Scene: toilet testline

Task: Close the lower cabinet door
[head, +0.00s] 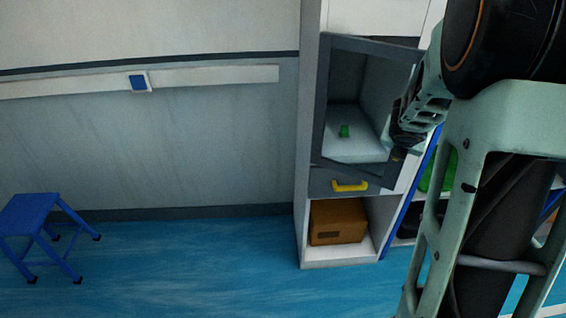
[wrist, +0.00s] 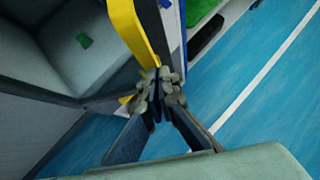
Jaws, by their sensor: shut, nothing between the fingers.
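The cabinet door (head: 319,105) is a dark grey frame with a see-through pane, on the tall white cabinet. It looks ajar, its right side standing out from the cabinet. My gripper (head: 397,152) is at the door's right side. In the wrist view my gripper (wrist: 157,88) is shut and empty, its fingertips close to the lower end of a yellow handle (wrist: 132,25). I cannot tell whether they touch. My arm hides the door's right edge in the head view.
Below the door is a dark panel with a yellow handle (head: 350,186). A brown box (head: 338,221) sits in the open compartment underneath. Shelves with a green item (head: 437,172) stand to the right, partly behind my arm. A blue stool (head: 32,212) is far left; blue floor between is clear.

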